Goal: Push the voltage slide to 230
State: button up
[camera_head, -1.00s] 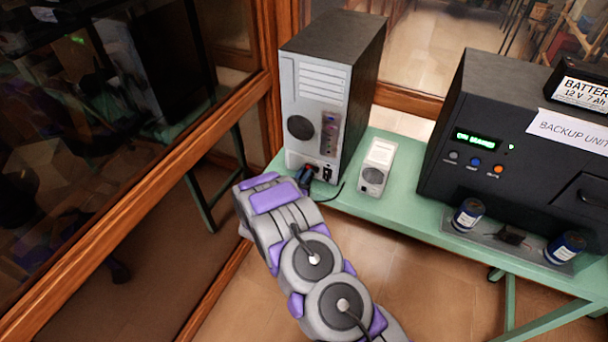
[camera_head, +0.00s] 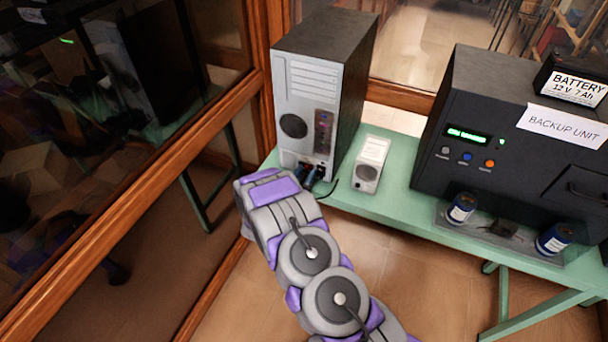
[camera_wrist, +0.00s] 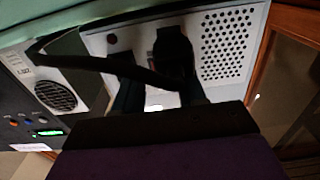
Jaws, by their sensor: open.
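The grey computer tower (camera_head: 307,100) stands on the green bench with its back panel facing me. In the wrist view, which is turned upside down, the panel's lower part (camera_wrist: 215,50) shows close up. A small dark red patch (camera_wrist: 112,39) there looks like the voltage slide; its setting is too small to read. A black plug (camera_wrist: 172,48) sits beside it, with a thick cable running left. My gripper (camera_head: 310,178) is open at the foot of the panel. Its dark fingers (camera_wrist: 160,92) point at the panel; whether they touch it I cannot tell.
A small white speaker-like box (camera_head: 369,165) stands right of the tower. The black backup unit (camera_head: 520,130) is farther right, with blue cylinders (camera_head: 461,208) in front. A wood-framed glass wall (camera_head: 262,70) stands close on the left. The cable crosses in front of my fingers.

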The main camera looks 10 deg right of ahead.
jog(key=p+v, duration=0.2)
jog(key=v, duration=1.5)
jog(key=shift+a, duration=0.15)
jog(key=shift+s, duration=0.1)
